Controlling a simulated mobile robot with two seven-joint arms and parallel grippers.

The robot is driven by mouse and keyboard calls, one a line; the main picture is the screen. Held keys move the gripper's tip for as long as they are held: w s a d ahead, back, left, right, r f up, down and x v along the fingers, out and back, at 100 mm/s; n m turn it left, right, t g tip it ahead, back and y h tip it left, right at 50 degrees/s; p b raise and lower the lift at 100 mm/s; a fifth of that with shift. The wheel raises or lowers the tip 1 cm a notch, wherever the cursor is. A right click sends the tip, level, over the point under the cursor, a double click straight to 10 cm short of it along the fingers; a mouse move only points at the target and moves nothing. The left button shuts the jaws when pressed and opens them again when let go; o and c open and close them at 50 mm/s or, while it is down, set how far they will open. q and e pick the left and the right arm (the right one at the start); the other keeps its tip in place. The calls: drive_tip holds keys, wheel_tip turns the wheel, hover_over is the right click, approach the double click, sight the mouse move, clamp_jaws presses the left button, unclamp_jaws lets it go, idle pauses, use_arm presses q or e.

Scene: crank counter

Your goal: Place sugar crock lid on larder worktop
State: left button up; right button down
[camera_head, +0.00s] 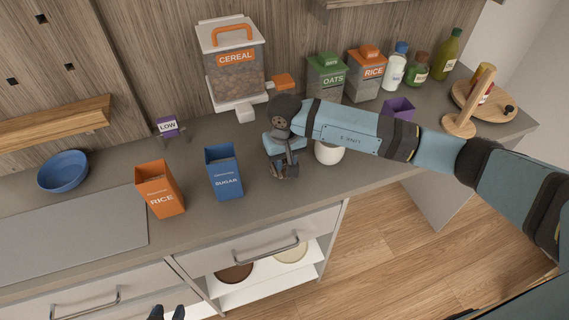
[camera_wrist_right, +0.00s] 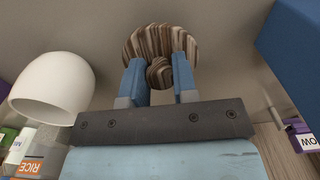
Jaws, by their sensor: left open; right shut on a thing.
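The sugar crock lid (camera_wrist_right: 160,31) is round, with brown and pale wood stripes and a round knob. In the right wrist view my right gripper (camera_wrist_right: 159,78) is shut on its knob. In the head view my right gripper (camera_head: 285,165) is over the worktop (camera_head: 258,202), between the blue sugar box and the white crock, and mostly hides the lid. I cannot tell whether the lid touches the worktop. The white crock (camera_head: 329,153) stands to the right, partly behind my arm; it also shows in the wrist view (camera_wrist_right: 52,85). My left gripper (camera_head: 167,313) is open at the bottom edge.
The blue sugar box (camera_head: 225,172) and orange rice box (camera_head: 160,190) stand left of my right gripper. The cereal dispenser (camera_head: 235,72) is behind. Several jars and bottles line the back right. Bare worktop shows in front of the crock.

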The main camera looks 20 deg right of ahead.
wheel_tip(320, 180, down, 2)
drive_tip(key=shift+f, duration=0.1)
drive_tip(key=shift+f, duration=0.2)
drive_tip(key=c, duration=0.9)
unclamp_jaws()
